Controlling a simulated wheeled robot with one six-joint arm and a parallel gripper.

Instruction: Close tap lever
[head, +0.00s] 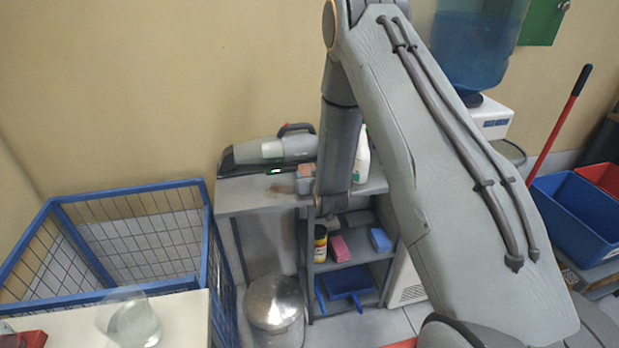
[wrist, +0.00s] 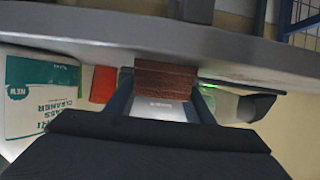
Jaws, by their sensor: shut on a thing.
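No tap lever can be made out in either view. A water dispenser with a blue bottle (head: 470,48) stands at the back right in the head view, partly behind my arm. Its white body (head: 490,117) shows only in part, and no tap on it is visible. In the wrist view my gripper (wrist: 163,100) is shut on a brown, wood-like block (wrist: 166,77), which sits between the two fingers.
A handheld vacuum (head: 272,151) with a green light and a white bottle (head: 362,158) stand on the shelf unit. A blue wire cage (head: 125,192) is at left.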

